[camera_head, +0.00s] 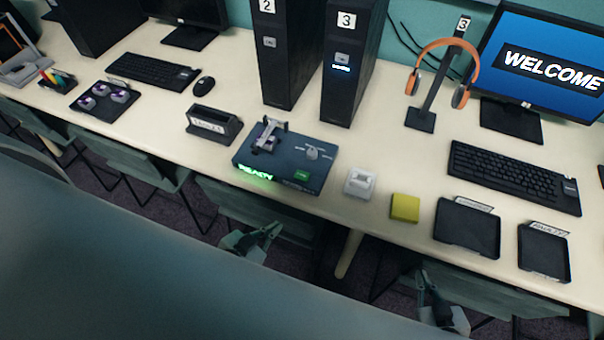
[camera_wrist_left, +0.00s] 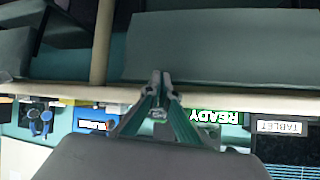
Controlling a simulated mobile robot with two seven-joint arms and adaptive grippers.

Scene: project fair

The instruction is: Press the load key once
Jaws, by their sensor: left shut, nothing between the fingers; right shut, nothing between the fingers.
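A dark blue-grey device (camera_head: 250,155) sits near the front edge of the table, with a lit green READY display (camera_head: 256,173) on its front. A small green key (camera_head: 302,175) is on its top at the front right; its lettering is too small to read. In the left wrist view the READY display (camera_wrist_left: 216,116) shows just right of the fingers. My left gripper (camera_head: 262,235) is shut and empty, in front of the table edge and below the device; it also shows in the left wrist view (camera_wrist_left: 160,78). My right gripper (camera_head: 432,290) is shut and empty, in front of the edge farther right.
A white switch-like block (camera_head: 359,183) and a yellow block (camera_head: 405,207) stand right of the device. Two black trays (camera_head: 467,228) lie farther right. A black holder (camera_head: 213,127) stands left of the device, and black towers (camera_head: 350,70) stand behind it. Chairs are below the table.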

